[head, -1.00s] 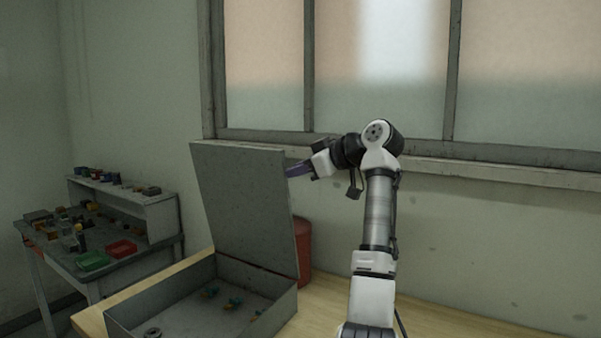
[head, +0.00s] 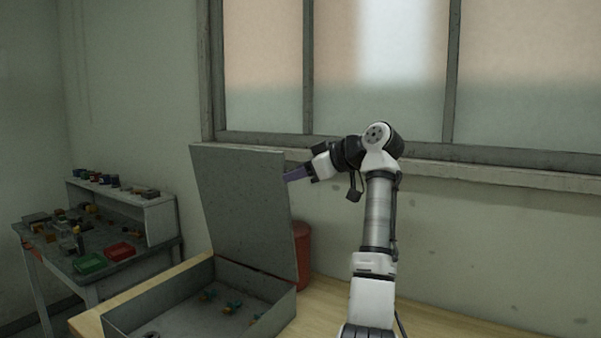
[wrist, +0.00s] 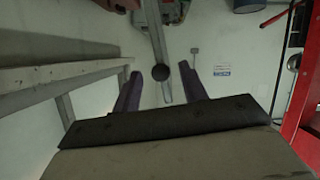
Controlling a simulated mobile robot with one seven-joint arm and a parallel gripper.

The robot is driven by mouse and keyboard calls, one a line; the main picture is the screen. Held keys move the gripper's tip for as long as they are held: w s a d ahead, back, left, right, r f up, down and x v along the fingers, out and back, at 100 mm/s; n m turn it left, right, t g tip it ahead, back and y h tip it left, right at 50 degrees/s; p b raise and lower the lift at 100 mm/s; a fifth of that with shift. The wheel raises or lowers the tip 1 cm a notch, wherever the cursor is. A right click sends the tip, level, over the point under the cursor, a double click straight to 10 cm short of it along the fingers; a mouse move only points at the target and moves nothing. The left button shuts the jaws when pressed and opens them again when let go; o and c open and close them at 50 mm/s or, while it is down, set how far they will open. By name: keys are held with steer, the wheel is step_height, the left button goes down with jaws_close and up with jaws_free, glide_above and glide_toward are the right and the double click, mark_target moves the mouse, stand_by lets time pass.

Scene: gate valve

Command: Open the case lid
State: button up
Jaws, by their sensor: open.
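The grey case (head: 245,270) sits on a wooden table, and its lid (head: 240,205) stands raised, roughly upright, at the back. The inside of the case is in open view. My gripper (head: 291,174) is at the lid's upper right edge, its purple fingers partly hidden behind the lid. In the wrist view my gripper (wrist: 165,64) has its fingers spread apart. A thin grey strip and a dark round knob show between them; I cannot tell whether the strip is the lid's edge. Whether the fingers touch the lid is unclear.
Several small teal and orange parts (head: 230,307) lie in the case. A red bin (head: 302,250) stands behind it. A workbench with trays (head: 91,263) is at the left. A window sill (head: 480,175) runs behind my arm. The table right of the case is clear.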

steer(key=b+v, duration=0.3)
steer(key=v, duration=1)
steer(key=shift+s+d, duration=0.2)
steer(key=shift+d, duration=0.1)
steer(key=shift+r, duration=0.15)
